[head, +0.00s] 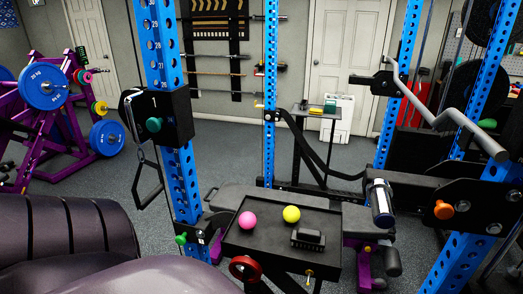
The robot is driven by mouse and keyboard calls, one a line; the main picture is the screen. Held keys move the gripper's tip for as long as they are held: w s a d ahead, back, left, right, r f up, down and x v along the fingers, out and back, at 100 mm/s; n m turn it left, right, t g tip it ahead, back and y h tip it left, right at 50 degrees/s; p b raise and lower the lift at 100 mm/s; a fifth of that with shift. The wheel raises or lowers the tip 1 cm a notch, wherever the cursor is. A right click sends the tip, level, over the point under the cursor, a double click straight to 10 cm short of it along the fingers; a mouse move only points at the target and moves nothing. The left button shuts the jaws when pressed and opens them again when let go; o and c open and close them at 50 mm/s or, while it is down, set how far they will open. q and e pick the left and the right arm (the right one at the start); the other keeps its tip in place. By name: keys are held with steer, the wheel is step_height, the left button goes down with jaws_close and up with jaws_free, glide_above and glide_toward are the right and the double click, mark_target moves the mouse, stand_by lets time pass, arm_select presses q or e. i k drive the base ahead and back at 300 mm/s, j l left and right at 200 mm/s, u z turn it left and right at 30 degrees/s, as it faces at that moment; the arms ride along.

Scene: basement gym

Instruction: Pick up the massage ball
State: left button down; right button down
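Two small balls sit on a black tray-like table (265,251) in the lower middle of the head view. One is a pink ball (247,220) on the left. The other is a yellow ball (291,214) to its right and slightly farther back. They stand apart from each other. I cannot tell from their look which one is the massage ball. Neither of my grippers shows in this view, and nothing touches either ball.
A black blocky object (308,239) lies on the table, right of the balls. A red ring-shaped part (245,268) shows at its front edge. Blue rack posts (176,185) stand left and right. A grey bench (335,203) is behind. Open floor (130,190) shows at left.

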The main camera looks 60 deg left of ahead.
mark_target(247, 221)
steer(key=u, duration=1.85)
